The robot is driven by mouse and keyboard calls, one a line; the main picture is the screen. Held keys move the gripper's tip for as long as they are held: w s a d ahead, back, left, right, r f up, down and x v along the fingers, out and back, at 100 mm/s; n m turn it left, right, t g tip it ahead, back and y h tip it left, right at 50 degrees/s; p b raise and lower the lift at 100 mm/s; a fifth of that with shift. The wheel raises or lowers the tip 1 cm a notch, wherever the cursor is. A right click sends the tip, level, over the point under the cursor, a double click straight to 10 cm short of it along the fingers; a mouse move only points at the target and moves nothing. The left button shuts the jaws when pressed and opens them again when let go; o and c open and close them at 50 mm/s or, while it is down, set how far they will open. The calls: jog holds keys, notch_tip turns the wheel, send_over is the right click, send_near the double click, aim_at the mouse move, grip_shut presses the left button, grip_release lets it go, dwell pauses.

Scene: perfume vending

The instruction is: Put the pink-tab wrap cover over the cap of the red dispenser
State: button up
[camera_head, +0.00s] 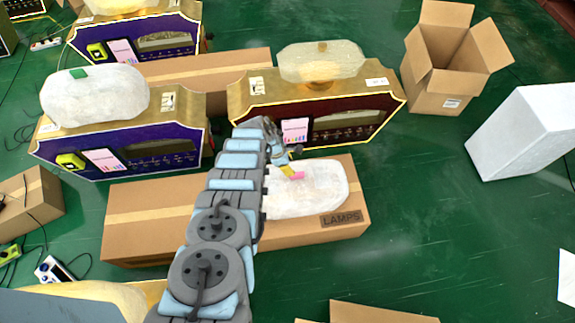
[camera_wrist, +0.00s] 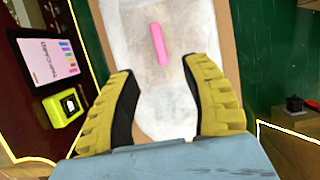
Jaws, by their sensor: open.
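The white wrap cover (camera_head: 325,191) lies flat on a cardboard box marked LAMPS, with its pink tab (camera_head: 297,175) on top. In the wrist view the cover (camera_wrist: 190,25) and its pink tab (camera_wrist: 159,44) show beyond and between my fingers. My gripper (camera_head: 289,172) is over the left part of the cover; its yellow fingers (camera_wrist: 165,95) are spread and hold nothing. The red dispenser (camera_head: 345,135) stands behind the box, with its cap (camera_head: 321,62), clear and amber, bare on top. Part of the cover is hidden behind my arm.
A purple dispenser (camera_head: 120,145) with a white-wrapped cap and green tab (camera_head: 78,72) stands left. Another purple dispenser (camera_head: 150,40) is behind it. An open carton (camera_head: 435,85) and a white block (camera_head: 525,132) stand right. Green floor (camera_head: 440,235) is free at lower right.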

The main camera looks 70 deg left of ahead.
aim_at(298, 174)
jog(key=b+x, duration=1)
jog(key=shift+f, duration=0.25)
jog(key=shift+w, duration=0.1)
grip_shut()
jog(key=shift+r, duration=0.1)
dwell(0.3)
jog(key=shift+r+p, duration=0.9)
jog(key=shift+r, duration=0.1)
jog(key=shift+d, duration=0.15)
